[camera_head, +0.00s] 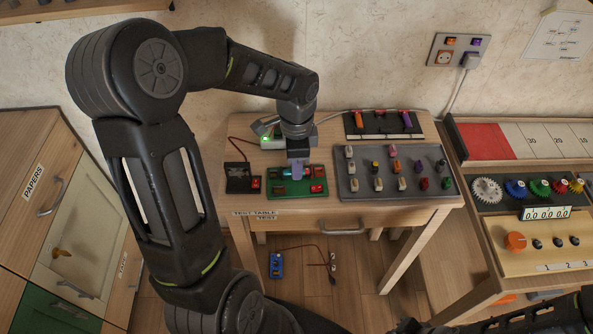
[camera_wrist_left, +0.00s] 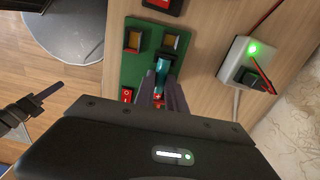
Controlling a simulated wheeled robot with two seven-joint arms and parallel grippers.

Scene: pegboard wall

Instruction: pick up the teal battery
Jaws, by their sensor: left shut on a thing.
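The teal battery (camera_wrist_left: 162,68) lies at the green board (camera_wrist_left: 131,62), between the fingers of my left gripper (camera_wrist_left: 163,88). In the head view, a bit of teal (camera_head: 285,174) shows beside my left gripper (camera_head: 298,174), which points down over the green board (camera_head: 290,193). My left gripper is shut on the teal battery. I cannot tell whether the battery touches the board. The fingers hide part of it. A dark jaw with one grey finger, apparently my right gripper (camera_wrist_left: 40,98), shows at the left of the wrist view, far from the battery; its opening is unclear.
A grey tray (camera_head: 350,189) with several small coloured pieces stands right of the green board. A black box (camera_head: 242,184) is on its left. A pale box with a green light (camera_wrist_left: 249,62) stands behind.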

